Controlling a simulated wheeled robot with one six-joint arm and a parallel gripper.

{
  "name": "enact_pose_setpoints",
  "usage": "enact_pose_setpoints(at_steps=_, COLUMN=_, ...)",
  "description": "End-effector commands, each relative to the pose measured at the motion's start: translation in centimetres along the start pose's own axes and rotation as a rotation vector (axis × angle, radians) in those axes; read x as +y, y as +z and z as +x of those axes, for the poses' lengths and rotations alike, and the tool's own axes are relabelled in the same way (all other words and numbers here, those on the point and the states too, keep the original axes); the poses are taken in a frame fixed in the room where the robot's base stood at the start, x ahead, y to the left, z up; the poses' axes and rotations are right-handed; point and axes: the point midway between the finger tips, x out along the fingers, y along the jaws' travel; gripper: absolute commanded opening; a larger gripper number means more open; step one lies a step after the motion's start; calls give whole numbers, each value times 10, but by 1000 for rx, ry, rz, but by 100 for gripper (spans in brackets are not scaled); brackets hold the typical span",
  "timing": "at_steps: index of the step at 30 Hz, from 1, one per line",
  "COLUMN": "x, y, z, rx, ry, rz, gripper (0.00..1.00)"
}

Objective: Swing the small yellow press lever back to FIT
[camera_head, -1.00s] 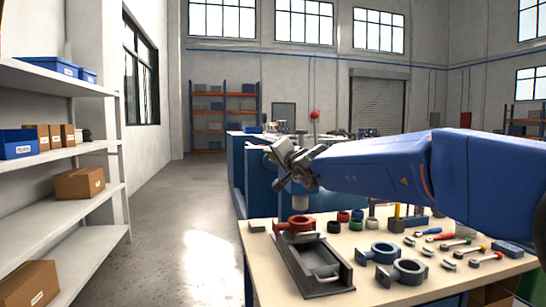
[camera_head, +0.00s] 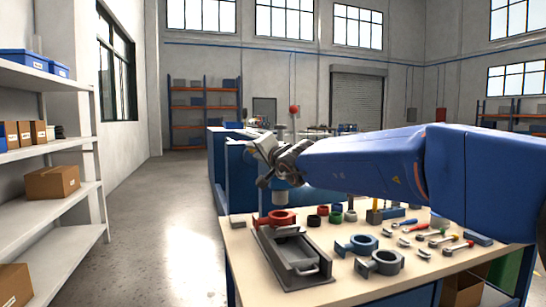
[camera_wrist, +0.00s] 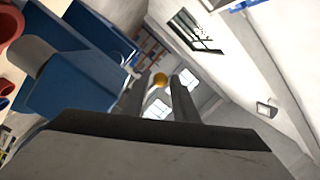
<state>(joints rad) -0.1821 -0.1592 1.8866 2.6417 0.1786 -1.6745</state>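The small yellow lever's round knob (camera_wrist: 160,79) shows in the wrist view between the tips of my gripper's two fingers, with gaps to either side. I cannot tell how deep it lies between them. My gripper (camera_wrist: 160,97) is open. In the head view my gripper (camera_head: 262,160) is above the far left corner of the bench, and the knob is not visible. The blue press body (camera_wrist: 88,80) fills the left of the wrist view, beside its grey ram (camera_wrist: 38,55). The ram (camera_head: 279,196) stands above a red ring body (camera_head: 273,218). No FIT mark is readable.
A grey tray with a handle (camera_head: 297,272) lies on the workbench (camera_head: 245,255). White shelves (camera_head: 85,205) stand at left. The floor (camera_head: 170,225) between is clear.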

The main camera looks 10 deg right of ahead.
Motion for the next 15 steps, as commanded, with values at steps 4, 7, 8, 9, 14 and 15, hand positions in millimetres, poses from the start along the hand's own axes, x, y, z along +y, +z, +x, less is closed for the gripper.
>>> enact_pose_setpoints(at_steps=4, x=-1, y=-1, z=-27, rx=1, ry=-2, rz=-1, gripper=26)
enact_pose_setpoints(at_steps=7, x=-1, y=-1, z=-44, rx=1, ry=-2, rz=-1, gripper=26)
enact_pose_setpoints(at_steps=8, x=-1, y=-1, z=-50, rx=2, ry=-2, rz=0, gripper=26)
enact_pose_setpoints(at_steps=9, x=0, y=0, z=-56, rx=1, ry=-1, rz=-2, gripper=26)
enact_pose_setpoints(at_steps=14, x=-1, y=-1, z=-83, rx=2, ry=-2, rz=-1, gripper=26)
enact_pose_setpoints(at_steps=15, x=0, y=-1, z=-90, rx=2, ry=-2, rz=-2, gripper=26)
